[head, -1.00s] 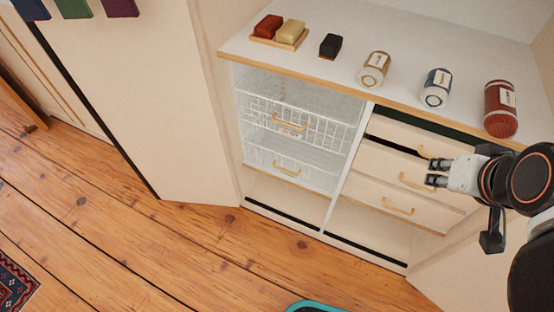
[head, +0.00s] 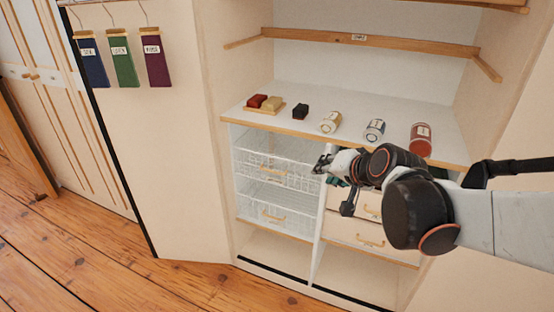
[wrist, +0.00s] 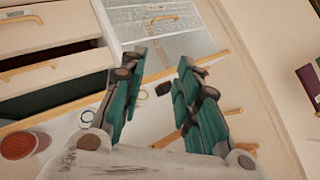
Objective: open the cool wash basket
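Two white wire baskets sit one above the other in the left column of the cabinet. The upper basket (head: 262,160) and lower basket (head: 250,209) each have a wooden handle on the front; both look pushed in. I cannot read a label that tells which is the cool wash one. My gripper (head: 322,165) is in front of the cabinet, just right of the upper basket in the head view, apart from its handle (head: 273,173). In the wrist view its teal fingers (wrist: 162,62) are spread and empty, and a wire basket with its handle (wrist: 164,19) shows beyond them.
Wooden drawers (head: 345,228) fill the right column, partly hidden by my arm. Labelled cloth swatches (head: 124,62) hang at left. The floor (head: 90,245) at lower left is clear.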

